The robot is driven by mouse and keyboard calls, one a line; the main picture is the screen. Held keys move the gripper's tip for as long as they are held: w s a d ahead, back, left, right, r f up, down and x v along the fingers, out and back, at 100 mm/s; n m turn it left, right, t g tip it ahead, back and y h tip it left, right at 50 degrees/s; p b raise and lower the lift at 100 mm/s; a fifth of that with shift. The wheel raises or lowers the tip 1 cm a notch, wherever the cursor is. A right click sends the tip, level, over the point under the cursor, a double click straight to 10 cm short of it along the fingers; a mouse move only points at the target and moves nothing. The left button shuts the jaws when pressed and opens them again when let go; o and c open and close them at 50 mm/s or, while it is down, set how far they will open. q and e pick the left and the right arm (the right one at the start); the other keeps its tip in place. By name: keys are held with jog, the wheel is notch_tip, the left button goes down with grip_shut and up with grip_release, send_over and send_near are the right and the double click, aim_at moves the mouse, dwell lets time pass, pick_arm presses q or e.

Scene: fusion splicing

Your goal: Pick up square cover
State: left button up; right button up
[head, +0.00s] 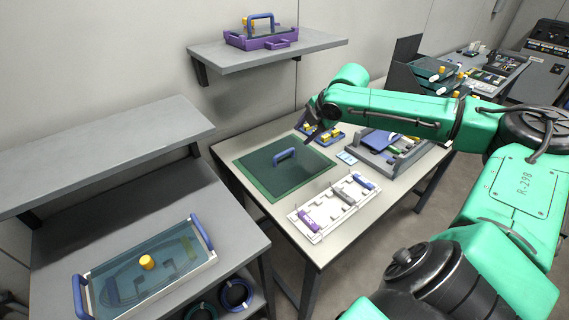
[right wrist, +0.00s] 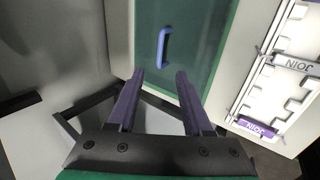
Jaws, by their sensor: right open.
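The square cover (head: 276,174) is a dark, see-through green panel with a blue bar handle (head: 286,154). It lies flat on the table (head: 318,252), with a green border around it. In the right wrist view the cover (right wrist: 192,62) is beyond the fingertips, and its handle (right wrist: 164,47) stands a little ahead of the gap between them. My right gripper (right wrist: 160,76) is open and empty. In the head view the gripper (head: 312,130) is dark and partly hidden by its arm, above the cover's far right part. My left gripper is not in view.
A white fixture strip (head: 318,226) lies in front of the cover. A grey tray (head: 378,160) with parts and a blue box with yellow pieces (head: 330,137) stand behind it. A blue-handled glass-topped tray (head: 125,285) sits on the left bench. A shelf (head: 225,58) holds a purple tray.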

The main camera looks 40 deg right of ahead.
aim_at(285, 152)
jog(key=x, duration=0.4)
jog(key=p+x, duration=0.1)
jog(key=x, duration=0.4)
jog(key=p+x, duration=0.1)
jog(key=x, duration=0.4)
jog(key=shift+a, duration=0.25)
jog(key=shift+w+d+f, duration=0.1)
jog(key=shift+f, duration=0.1)
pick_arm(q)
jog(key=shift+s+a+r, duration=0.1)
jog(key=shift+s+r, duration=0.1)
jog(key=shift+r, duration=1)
pick_arm(e)
grip_shut()
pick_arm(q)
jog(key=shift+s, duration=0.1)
